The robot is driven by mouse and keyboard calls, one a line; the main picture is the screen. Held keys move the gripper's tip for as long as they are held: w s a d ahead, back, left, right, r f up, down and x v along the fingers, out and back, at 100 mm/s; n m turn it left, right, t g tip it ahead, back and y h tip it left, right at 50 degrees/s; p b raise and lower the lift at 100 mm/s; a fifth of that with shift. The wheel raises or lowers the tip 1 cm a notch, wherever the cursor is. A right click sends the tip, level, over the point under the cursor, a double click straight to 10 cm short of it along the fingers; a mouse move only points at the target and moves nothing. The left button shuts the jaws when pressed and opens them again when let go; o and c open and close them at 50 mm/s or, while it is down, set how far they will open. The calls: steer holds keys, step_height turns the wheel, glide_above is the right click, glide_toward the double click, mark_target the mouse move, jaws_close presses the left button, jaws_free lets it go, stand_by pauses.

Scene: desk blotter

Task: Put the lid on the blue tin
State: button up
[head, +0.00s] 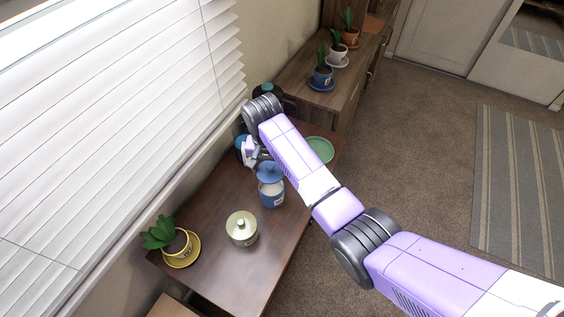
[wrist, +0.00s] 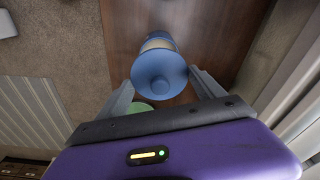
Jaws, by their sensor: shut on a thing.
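The blue tin (head: 272,198), with a pale band and a small label, stands on the dark wooden desk. The blue lid (head: 268,171), round with a knob, is directly above the tin in the head view. In the wrist view the lid (wrist: 160,76) faces me between the fingertips and covers much of the tin (wrist: 153,22) behind it. My gripper (wrist: 161,78) is shut on the lid by its rim. In the head view my gripper (head: 252,152) is just behind the lid, partly hidden by my arm. I cannot tell whether lid and tin touch.
A pale green lidded pot (head: 241,229) stands in front of the tin. A potted plant (head: 176,243) on a yellow saucer is at the near left. A green plate (head: 320,149) lies behind my arm. Another blue object (head: 241,143) is partly hidden beside my gripper. Blinds (head: 120,110) border the left.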

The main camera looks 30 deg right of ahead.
mark_target(270, 173)
steer(key=shift+s+f, duration=0.1)
steer(key=shift+f, duration=0.2)
steer(key=shift+d, duration=0.1)
steer(key=shift+f, duration=0.15)
step_height(270, 173, down, 4)
steer(key=b, duration=0.4)
steer(key=shift+f+b, duration=0.2)
steer(key=shift+b, duration=0.15)
steer(key=shift+f+b, duration=0.4)
steer(key=shift+f, duration=0.45)
steer(key=shift+p, duration=0.45)
steer(key=shift+f, duration=0.15)
stand_by(0.9)
stand_by(0.9)
